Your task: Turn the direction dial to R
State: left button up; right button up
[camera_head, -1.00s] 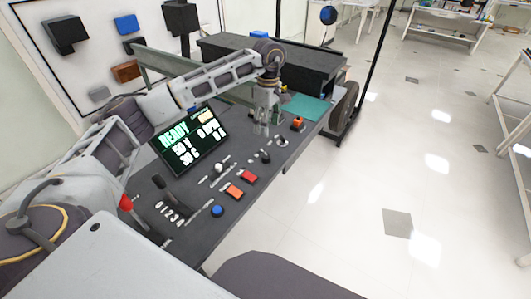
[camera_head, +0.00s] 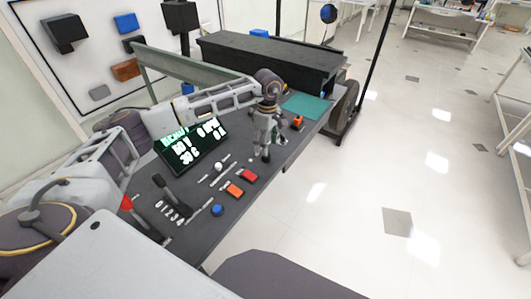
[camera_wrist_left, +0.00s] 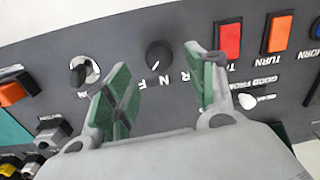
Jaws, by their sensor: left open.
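The direction dial (camera_wrist_left: 158,55) is a round black knob on the dark console, with the white letters R, N and F beside it in the left wrist view. In the head view the left gripper (camera_head: 264,150) is low over the console's right part and hides much of the dial area. My right gripper is not in view.
A second knob (camera_wrist_left: 84,70) and an orange button (camera_wrist_left: 14,92) are left of the dial in the wrist view. Red (camera_wrist_left: 229,40) and orange (camera_wrist_left: 277,33) TURN buttons are to its right. The lit screen (camera_head: 190,145) stands behind the console controls, partly covered by my left arm.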

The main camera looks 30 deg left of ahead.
pick_arm(q)
jog(key=shift+s+f, duration=0.15)
jog(key=shift+f, duration=2.3)
jog(key=shift+c, duration=0.3)
jog(key=c, duration=1)
